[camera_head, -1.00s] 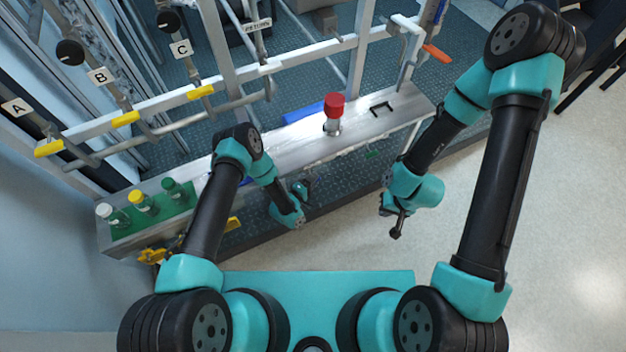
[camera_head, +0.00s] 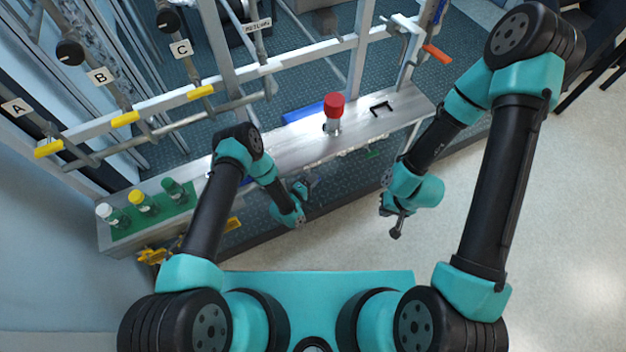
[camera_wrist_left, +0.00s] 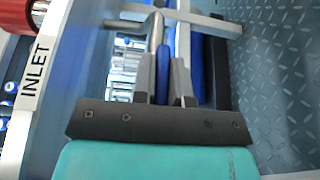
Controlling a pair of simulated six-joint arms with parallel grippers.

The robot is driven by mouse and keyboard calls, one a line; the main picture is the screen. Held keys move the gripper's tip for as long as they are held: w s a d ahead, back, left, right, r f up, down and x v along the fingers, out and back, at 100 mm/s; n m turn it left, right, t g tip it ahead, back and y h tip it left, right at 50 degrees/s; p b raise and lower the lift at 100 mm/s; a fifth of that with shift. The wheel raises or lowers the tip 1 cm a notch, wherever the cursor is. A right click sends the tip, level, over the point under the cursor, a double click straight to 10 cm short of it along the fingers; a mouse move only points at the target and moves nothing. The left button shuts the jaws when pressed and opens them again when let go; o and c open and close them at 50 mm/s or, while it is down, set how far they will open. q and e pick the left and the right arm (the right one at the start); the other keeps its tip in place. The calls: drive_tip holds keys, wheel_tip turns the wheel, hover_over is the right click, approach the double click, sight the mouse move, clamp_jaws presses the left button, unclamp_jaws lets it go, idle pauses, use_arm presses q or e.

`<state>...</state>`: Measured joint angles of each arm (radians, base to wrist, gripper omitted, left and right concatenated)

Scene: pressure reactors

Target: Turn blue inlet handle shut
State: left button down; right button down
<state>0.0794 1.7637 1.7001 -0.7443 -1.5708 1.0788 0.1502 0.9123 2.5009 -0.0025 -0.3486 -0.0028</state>
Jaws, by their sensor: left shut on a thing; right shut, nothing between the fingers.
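The blue inlet handle (camera_wrist_left: 163,72) is a narrow blue bar on a metal pipe in the left wrist view, beside a white label reading INLET (camera_wrist_left: 33,72). My left gripper (camera_wrist_left: 162,82) has its two fingers on either side of the bar and is shut on it. In the head view the left wrist hangs at the front of the steel bench (camera_head: 290,140); its fingertips and the handle are not clear there. My right gripper (camera_head: 396,230) is shut and empty, in the air over the floor.
A red knob (camera_head: 334,105) and a black bracket (camera_head: 382,107) stand on the bench. Several capped bottles (camera_head: 140,202) stand on a green mat (camera_head: 150,222) at left. Another blue part (camera_wrist_left: 196,70) is right of my left fingers. Open floor (camera_head: 560,180) lies at right.

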use_arm(q)
drive_tip(key=shift+g+y, duration=0.3)
drive_tip(key=shift+d+r+m+g+y, duration=0.1)
drive_tip(key=shift+m+g+y, duration=0.6)
drive_tip(key=shift+g+y, duration=0.35)
drive_tip(key=m+g+y, duration=0.1)
drive_tip(key=g+y, duration=0.1)
drive_tip(key=y, duration=0.1)
drive_tip(key=shift+w+g, duration=0.1)
drive_tip(key=shift+g, duration=0.15)
drive_tip(key=shift+m+g+y, duration=0.5)
drive_tip(key=shift+g+y, duration=0.7)
drive_tip(key=shift+y, duration=0.95)
drive_tip(key=shift+m+g+y, duration=0.4)
drive_tip(key=shift+g+y, duration=0.4)
drive_tip(key=shift+y, duration=1.2)
drive_tip(key=c, duration=1.1)
unclamp_jaws()
drive_tip(key=shift+c, duration=0.2)
